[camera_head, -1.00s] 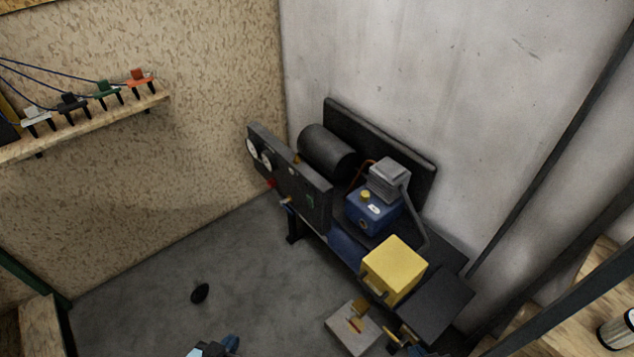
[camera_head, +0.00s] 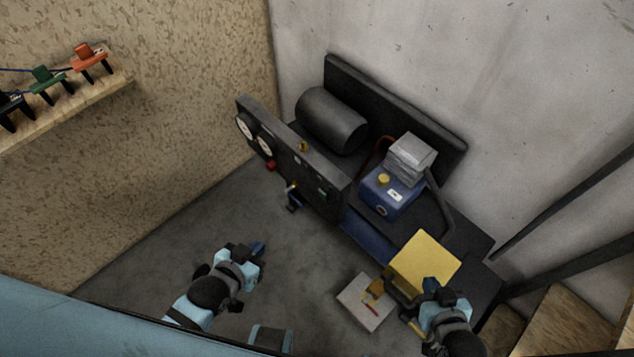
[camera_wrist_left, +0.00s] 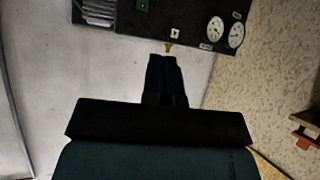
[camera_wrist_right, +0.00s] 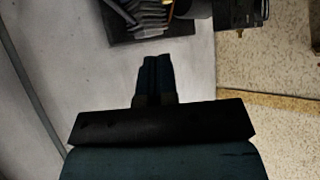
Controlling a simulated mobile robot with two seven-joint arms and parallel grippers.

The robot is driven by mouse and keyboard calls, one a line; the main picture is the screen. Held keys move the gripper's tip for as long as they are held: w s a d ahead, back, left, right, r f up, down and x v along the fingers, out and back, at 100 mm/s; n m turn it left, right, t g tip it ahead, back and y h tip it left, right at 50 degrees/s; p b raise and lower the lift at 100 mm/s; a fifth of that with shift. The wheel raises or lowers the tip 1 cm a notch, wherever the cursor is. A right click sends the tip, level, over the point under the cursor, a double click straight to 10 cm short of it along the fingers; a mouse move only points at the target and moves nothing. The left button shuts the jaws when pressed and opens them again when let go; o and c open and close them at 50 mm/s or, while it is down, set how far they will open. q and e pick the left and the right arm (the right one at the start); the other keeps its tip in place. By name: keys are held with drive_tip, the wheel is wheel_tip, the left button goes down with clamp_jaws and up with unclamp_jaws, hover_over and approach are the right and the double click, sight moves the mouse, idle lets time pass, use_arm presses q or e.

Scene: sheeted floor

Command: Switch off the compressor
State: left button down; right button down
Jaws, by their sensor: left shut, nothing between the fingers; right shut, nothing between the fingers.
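The compressor stands in the corner, with a dark tank (camera_head: 331,120), a blue pump block (camera_head: 387,196) with a grey finned head, and a yellow box (camera_head: 424,263). Its black front panel (camera_head: 315,177) carries two white gauges, a red knob (camera_head: 271,165), a green switch-like part (camera_head: 322,193) and a brass fitting. The panel also shows in the left wrist view (camera_wrist_left: 190,18), with the green part (camera_wrist_left: 143,5) at its upper left. My left gripper (camera_head: 258,247) is shut and empty, in front of the panel and apart from it. My right gripper (camera_head: 430,286) is shut and empty near the yellow box; contact is unclear.
A light grey plate (camera_head: 359,299) with a yellow and a red part lies on the floor by the yellow box. A wooden shelf (camera_head: 75,105) with coloured clamp-like items is at the left. Dark bars cross the right side. The grey floor (camera_head: 190,225) is mostly clear.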

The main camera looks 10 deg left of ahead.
use_arm(q)
drive_tip(key=shift+w, duration=0.15)
use_arm(e)
drive_tip(key=shift+w, duration=0.1)
use_arm(q)
drive_tip(key=shift+d, duration=0.1)
